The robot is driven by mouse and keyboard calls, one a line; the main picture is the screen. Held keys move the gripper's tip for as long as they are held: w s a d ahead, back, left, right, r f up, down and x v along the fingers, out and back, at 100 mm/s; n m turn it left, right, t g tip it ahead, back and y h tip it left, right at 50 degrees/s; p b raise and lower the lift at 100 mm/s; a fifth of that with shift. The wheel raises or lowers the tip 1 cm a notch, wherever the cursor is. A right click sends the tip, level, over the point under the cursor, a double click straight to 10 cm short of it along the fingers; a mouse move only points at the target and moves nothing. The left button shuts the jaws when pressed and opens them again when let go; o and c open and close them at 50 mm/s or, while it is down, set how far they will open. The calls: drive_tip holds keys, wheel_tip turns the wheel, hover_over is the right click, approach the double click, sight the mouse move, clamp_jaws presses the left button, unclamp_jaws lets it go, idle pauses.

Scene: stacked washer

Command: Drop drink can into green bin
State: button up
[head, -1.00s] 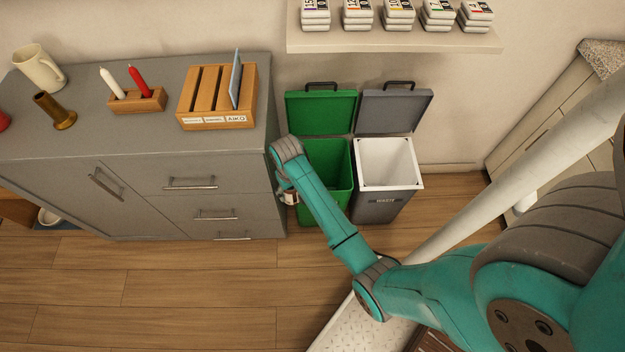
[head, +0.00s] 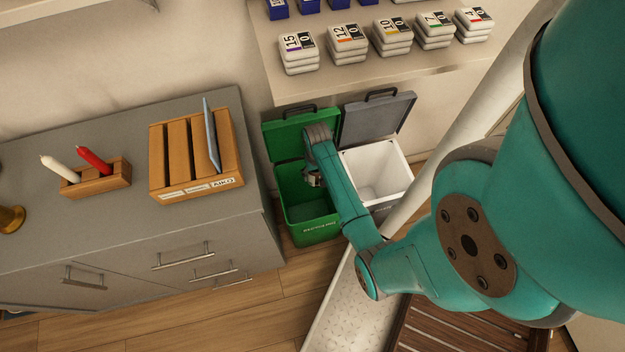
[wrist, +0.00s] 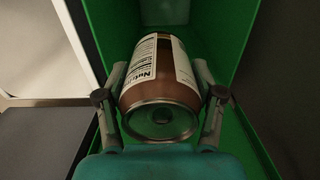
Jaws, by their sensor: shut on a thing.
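A brown drink can (wrist: 160,85) with a white label lies between the two fingers of my gripper (wrist: 160,100) in the wrist view. The fingers are shut on its sides. The green bin (head: 308,228) stands on the floor with its lid open and tilted back. In the head view my gripper (head: 312,178) is over the bin's opening. In the wrist view the bin's green walls (wrist: 225,30) surround the can on both sides. In the head view the can is mostly hidden by my arm.
A grey bin (head: 375,170) with a white inside and raised lid stands right of the green one. A grey cabinet (head: 90,135) at the left carries a wooden rack (head: 170,160) and a candle holder (head: 100,180). A shelf (head: 370,75) with several white stacks hangs above the bins.

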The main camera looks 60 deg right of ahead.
drive_tip(key=shift+f, duration=2)
drive_tip(key=o, duration=1.6)
drive_tip(key=shift+c, duration=0.2)
wheel_tip(320, 180, up, 12)
